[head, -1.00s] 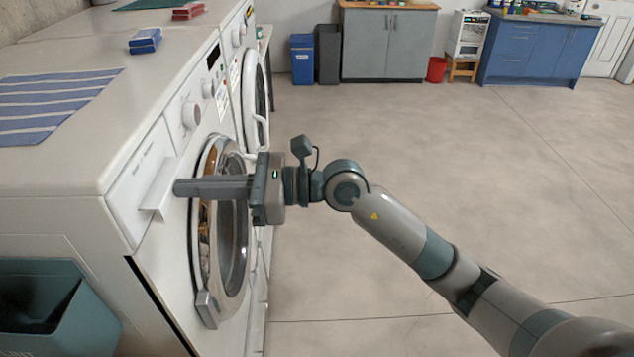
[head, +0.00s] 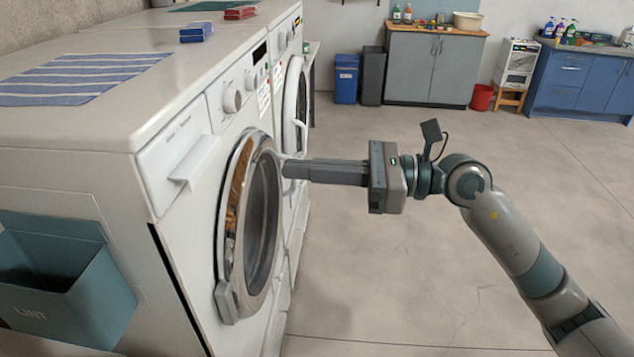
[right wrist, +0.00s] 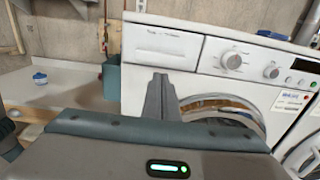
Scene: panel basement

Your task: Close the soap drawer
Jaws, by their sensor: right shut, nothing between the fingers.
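The soap drawer (head: 181,159) is at the upper left of the near washing machine's front. Its front with the ledge-like handle looks flush with the machine in the head view, and no open gap shows. It also looks flush in the right wrist view (right wrist: 163,46). My right gripper (head: 285,168) is shut and empty, its fingers pointing left toward the machine. It is apart from the drawer, to its right, in front of the round door. In the right wrist view the fingers (right wrist: 160,80) show below the drawer. My left gripper is not in view.
The round door (head: 262,225) of the near washing machine (head: 120,135) is closed. A second machine (head: 297,85) stands beyond it. A teal lint bin (head: 70,290) hangs on the near side. A striped cloth (head: 80,78) lies on top. The floor to the right is clear.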

